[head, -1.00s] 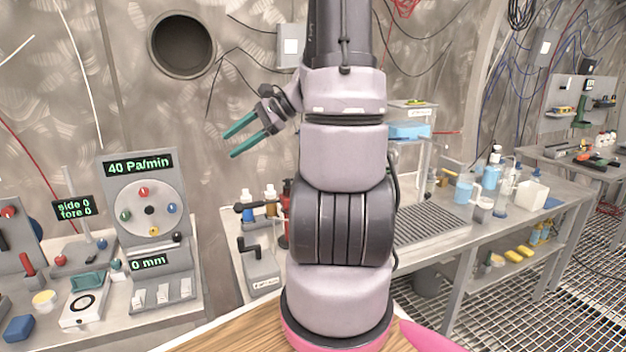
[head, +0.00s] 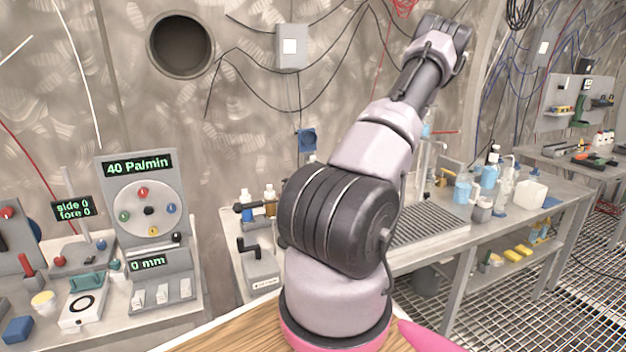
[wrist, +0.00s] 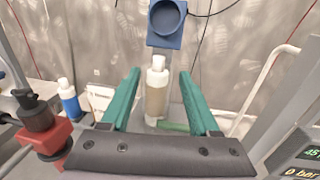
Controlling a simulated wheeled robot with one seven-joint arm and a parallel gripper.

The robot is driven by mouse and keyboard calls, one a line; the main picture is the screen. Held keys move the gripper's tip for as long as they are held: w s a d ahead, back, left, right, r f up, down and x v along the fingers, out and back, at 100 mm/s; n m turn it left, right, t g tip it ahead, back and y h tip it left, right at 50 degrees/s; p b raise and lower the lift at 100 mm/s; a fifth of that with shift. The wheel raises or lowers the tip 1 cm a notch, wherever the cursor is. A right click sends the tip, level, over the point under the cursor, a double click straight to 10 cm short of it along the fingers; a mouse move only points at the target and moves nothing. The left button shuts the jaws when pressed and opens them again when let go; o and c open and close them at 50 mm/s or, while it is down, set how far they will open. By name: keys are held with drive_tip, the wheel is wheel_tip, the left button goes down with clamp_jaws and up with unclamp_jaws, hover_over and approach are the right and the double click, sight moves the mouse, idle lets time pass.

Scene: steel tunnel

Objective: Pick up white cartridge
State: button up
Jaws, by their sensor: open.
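No thing in view is plainly recognisable to me as the white cartridge. My gripper (wrist: 160,73) shows in the wrist view with its two teal fingers apart and nothing held. A bottle with a white cap and tan contents (wrist: 156,92) stands upright, seen in the gap between the fingers; I cannot tell how far beyond them it is. A small white box-like item (wrist: 99,98) stands left of the left finger, partly hidden by it. In the head view my gripper is hidden behind my arm.
A blue-labelled bottle (wrist: 68,100) and a red and dark fitting (wrist: 45,132) stand at left. A blue ring-shaped holder (wrist: 166,22) is on the wall above the tan bottle. A pale pipe (wrist: 265,85) rises at right. A steel bench (head: 470,240) carries glassware.

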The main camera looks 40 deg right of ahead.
drive_tip(key=shift+w+d+f, duration=0.1)
drive_tip(key=shift+w, duration=1.65)
drive_tip(key=shift+w+d+f, duration=0.1)
drive_tip(key=shift+w, duration=1.6)
clamp_jaws()
